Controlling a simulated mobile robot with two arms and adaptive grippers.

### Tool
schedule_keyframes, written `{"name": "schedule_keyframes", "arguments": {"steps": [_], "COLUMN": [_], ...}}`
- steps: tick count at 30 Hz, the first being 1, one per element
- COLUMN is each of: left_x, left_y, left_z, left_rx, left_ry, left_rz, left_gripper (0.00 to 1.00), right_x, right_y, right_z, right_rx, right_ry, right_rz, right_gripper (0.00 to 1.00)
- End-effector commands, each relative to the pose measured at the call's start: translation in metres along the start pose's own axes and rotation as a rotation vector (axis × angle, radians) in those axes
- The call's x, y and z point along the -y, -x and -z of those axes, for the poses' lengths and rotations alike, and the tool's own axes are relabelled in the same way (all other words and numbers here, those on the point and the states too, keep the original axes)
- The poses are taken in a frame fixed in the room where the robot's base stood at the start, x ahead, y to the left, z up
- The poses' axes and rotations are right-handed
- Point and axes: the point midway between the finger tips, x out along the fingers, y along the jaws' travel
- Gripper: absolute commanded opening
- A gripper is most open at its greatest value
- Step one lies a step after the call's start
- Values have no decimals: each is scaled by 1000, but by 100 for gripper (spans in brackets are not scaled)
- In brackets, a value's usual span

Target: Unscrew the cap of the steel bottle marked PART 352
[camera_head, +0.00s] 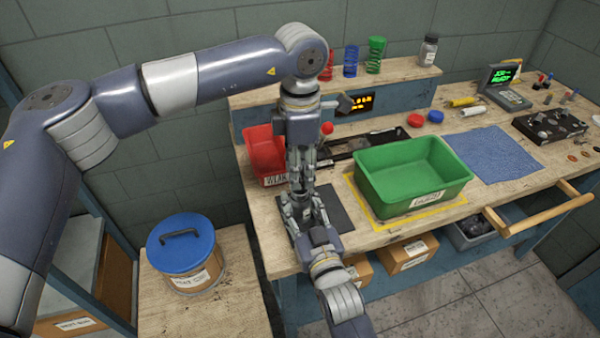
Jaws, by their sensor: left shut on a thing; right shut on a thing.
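My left gripper (300,180) points straight down above the left part of the bench, its fingers closed. My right gripper (297,207) reaches in from the front, just below it, also closed. The fingers of the two grippers meet closely. The steel bottle between them is almost wholly hidden by the grey fingers, with the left gripper at its cap end and the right gripper around its body. I cannot make out the PART 352 mark or whether the cap has turned.
A dark mat (338,205) lies beneath the grippers. A red bin (262,150) stands just left, a green bin (408,208) to the right. A blue cloth (492,153) lies farther right. Springs and a small jar (428,50) stand on the raised shelf. A blue-lidded tub (182,245) is lower left.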

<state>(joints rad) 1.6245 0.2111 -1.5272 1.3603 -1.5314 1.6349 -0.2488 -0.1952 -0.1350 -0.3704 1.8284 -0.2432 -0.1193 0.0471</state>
Motion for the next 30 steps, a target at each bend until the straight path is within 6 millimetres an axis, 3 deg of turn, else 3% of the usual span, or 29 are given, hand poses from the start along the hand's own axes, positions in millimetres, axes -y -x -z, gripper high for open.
{"name": "schedule_keyframes", "arguments": {"steps": [4,10,21,26,30], "left_x": [0,-7,-34,-37,-37], "left_y": [18,15,-16,-32,-60], "left_z": [0,-11,-53,-58,-58], "left_rx": [1,4,3,-1,-3], "left_ry": [-1,83,545,624,631], "left_rz": [-1,-1,0,3,4], "left_gripper": [4,4,4,4,4], "right_x": [0,0,0,0,0], "right_y": [0,0,0,0,0], "right_z": [-1,-1,-1,-1,-1], "right_rx": [3,3,3,3,3], "right_ry": [0,0,0,0,0], "right_rz": [0,0,0,0,0], "right_gripper": [0,0,0,0,0]}}
